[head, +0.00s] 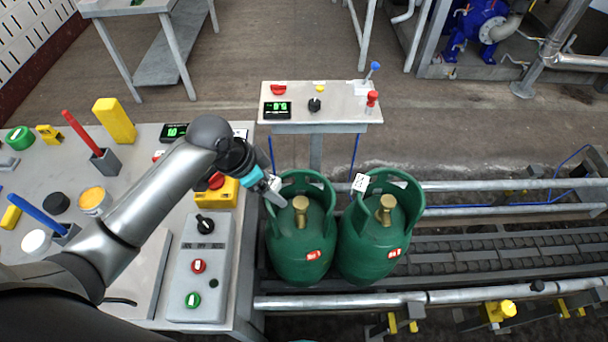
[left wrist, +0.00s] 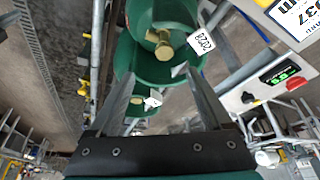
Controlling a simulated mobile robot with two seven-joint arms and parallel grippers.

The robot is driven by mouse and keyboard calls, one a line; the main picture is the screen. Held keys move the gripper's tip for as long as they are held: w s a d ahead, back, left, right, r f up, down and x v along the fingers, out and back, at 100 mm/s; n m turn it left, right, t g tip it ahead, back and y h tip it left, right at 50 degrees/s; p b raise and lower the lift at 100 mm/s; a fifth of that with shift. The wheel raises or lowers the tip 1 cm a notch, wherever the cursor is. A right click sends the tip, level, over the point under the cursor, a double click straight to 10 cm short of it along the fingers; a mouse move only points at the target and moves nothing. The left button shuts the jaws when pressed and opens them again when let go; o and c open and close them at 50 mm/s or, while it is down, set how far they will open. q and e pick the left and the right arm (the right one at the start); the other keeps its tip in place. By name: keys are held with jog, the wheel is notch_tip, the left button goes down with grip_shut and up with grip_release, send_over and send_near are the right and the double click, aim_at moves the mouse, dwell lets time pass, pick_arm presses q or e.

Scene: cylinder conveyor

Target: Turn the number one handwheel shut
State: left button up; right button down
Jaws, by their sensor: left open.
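Two green gas cylinders stand side by side on the conveyor, a left one (head: 300,258) and a right one (head: 368,258). Each has a brass handwheel inside its collar: the left handwheel (head: 301,205) and the right handwheel (head: 386,207). No number one is readable on either. My left gripper (head: 280,199) is at the left cylinder's collar, just left of its handwheel. In the left wrist view the open, empty fingers (left wrist: 160,78) point toward a brass handwheel (left wrist: 163,46), with a white number tag (left wrist: 202,42) beside it. My right gripper is out of view.
A control stand (head: 343,104) is behind the cylinders. A button box (head: 197,263) and a cluttered bench are at left. Metal rails (head: 450,297) border the conveyor; its rollers are clear to the right.

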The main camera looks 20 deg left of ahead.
pick_arm(q)
jog(key=w, duration=0.1)
jog(key=b, duration=0.2)
send_near(299, 203)
jog(key=b+x, duration=0.2)
jog(key=x, duration=0.6)
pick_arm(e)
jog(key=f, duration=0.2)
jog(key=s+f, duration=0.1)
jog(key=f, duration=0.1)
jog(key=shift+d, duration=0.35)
pick_arm(q)
grip_shut()
